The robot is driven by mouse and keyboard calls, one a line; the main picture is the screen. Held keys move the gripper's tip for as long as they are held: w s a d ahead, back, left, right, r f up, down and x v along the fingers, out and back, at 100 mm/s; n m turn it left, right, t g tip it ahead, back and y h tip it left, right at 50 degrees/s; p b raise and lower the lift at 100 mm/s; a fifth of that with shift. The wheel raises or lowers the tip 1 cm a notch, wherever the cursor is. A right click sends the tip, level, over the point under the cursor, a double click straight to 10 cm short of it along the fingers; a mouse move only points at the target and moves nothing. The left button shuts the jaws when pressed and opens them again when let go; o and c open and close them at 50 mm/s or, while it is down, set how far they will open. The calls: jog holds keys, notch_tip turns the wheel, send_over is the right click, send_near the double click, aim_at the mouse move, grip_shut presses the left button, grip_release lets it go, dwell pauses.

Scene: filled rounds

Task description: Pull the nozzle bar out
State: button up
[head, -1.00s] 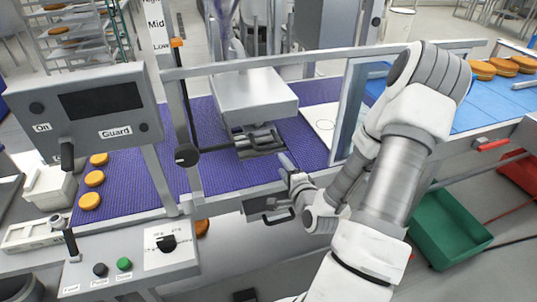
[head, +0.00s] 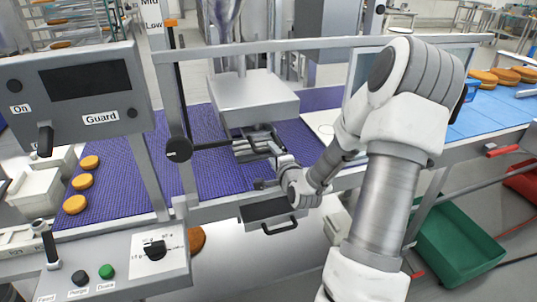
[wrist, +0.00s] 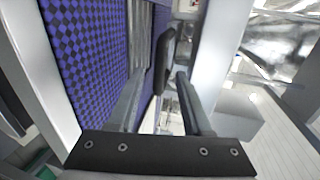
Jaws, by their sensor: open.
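The nozzle bar (head: 255,146) is a grey, slotted metal piece under the square steel filling head (head: 254,98), above the purple belt. My gripper (head: 267,167) is at the near side of the bar, reaching over the belt's front rail. In the wrist view my gripper (wrist: 158,82) has its two fingers apart, with nothing clearly held between them. A dark upright piece (wrist: 168,58), perhaps the bar's handle, shows ahead near the right fingertip. I cannot tell whether it touches the finger. My wrist partly hides the bar's near end in the head view.
A guard panel (head: 70,95) and a control box (head: 120,262) stand at left. A grey drawer with a handle (head: 279,226) is below my gripper. Orange rounds (head: 82,182) lie on the purple belt (head: 125,165). A green crate (head: 458,245) is at right.

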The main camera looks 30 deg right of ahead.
aim_at(269, 151)
jog(key=shift+b+x, duration=0.3)
jog(key=shift+x, duration=1.8)
grip_shut()
